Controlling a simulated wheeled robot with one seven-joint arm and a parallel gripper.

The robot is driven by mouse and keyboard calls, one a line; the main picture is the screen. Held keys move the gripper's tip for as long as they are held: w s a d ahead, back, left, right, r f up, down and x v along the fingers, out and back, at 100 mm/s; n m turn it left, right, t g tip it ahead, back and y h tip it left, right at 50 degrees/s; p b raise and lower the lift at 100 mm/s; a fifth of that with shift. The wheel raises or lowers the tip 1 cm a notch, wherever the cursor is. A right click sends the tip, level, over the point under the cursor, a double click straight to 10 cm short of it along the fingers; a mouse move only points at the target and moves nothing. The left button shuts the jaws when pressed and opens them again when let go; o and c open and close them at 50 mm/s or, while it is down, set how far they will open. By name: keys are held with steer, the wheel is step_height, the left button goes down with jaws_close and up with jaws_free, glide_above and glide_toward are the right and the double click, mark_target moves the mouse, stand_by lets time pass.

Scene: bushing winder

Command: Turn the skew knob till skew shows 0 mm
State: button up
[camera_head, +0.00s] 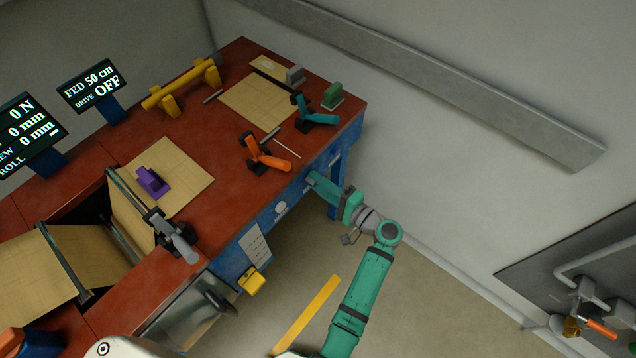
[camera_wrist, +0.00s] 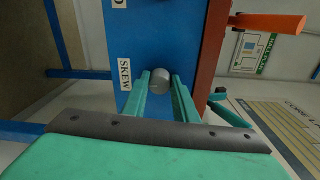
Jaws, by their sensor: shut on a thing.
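The skew knob (camera_wrist: 158,82) is a grey round knob on the blue panel. The white SKEW label (camera_wrist: 124,74) is beside it in the wrist view. My gripper (camera_wrist: 160,84) has its two green fingers on either side of the knob and is shut on it. In the head view my gripper (camera_head: 311,182) reaches the blue front of the bench, and the knob is hidden there. The dark readout screen (camera_head: 32,132) at the left edge shows "0 N" and two "0 mm" lines. Its left part is cut off, including part of the skew label, so the full skew value cannot be read surely.
A second screen (camera_head: 92,84) reads FED 50 cm, DRIVE OFF. Another round knob (camera_head: 281,207) sits on the panel left of my gripper. An orange-handled clamp (camera_head: 266,156) and a teal one (camera_head: 314,113) stand on the red bench above. The floor right of my arm is open.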

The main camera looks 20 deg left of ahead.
steer(key=shift+s+f+m, duration=0.1)
steer(key=shift+m, duration=0.4)
steer(key=o, duration=1.1)
steer(key=shift+c, duration=0.2)
steer(key=shift+d, duration=0.15)
steer(key=v, duration=1)
steer(key=shift+d, duration=0.25)
steer(key=shift+s, duration=0.15)
